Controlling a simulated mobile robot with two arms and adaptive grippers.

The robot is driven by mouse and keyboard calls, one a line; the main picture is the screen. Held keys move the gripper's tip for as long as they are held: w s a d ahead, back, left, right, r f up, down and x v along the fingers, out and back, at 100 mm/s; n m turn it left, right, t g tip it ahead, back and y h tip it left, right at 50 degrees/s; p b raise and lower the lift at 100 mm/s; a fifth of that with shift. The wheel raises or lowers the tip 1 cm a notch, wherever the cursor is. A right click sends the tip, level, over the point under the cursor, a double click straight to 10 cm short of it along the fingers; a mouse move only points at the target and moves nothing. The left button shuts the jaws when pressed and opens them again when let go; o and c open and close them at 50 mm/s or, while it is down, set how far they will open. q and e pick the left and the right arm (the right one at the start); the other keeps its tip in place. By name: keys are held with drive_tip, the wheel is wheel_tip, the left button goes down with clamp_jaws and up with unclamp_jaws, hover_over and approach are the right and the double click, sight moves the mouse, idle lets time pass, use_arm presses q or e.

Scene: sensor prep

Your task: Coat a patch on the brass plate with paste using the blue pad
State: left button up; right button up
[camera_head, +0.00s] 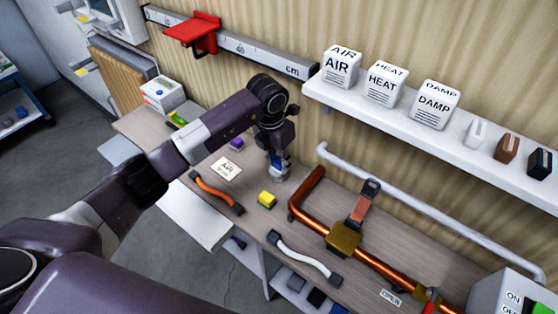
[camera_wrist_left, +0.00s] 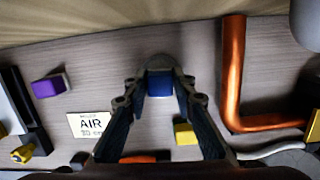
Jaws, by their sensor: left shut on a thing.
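My left gripper (camera_head: 277,163) points down over the back of the wooden bench, left of the copper pipe's bend. In the left wrist view its fingertips (camera_wrist_left: 160,75) are shut on a blue pad (camera_wrist_left: 160,84). A small pale grey thing shows at the fingertips in the head view; I cannot tell if it is a paste pot or part of the gripper. The brass plate (camera_head: 343,237) sits on the copper pipe (camera_head: 378,264), right of the gripper and well apart from it. I cannot make out paste on it. My right gripper is not in view.
A yellow block (camera_head: 267,199), a purple block (camera_head: 236,143) and an AIR card (camera_head: 226,168) lie near the gripper. Orange (camera_head: 215,192) and white (camera_head: 303,256) handled hoses lie along the front edge. A white rail (camera_head: 420,210) and a shelf (camera_head: 390,117) with labelled boxes are behind.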

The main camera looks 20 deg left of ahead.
use_arm(q)
drive_tip(key=shift+r+p, duration=2.05)
drive_tip(key=shift+r, duration=1.45)
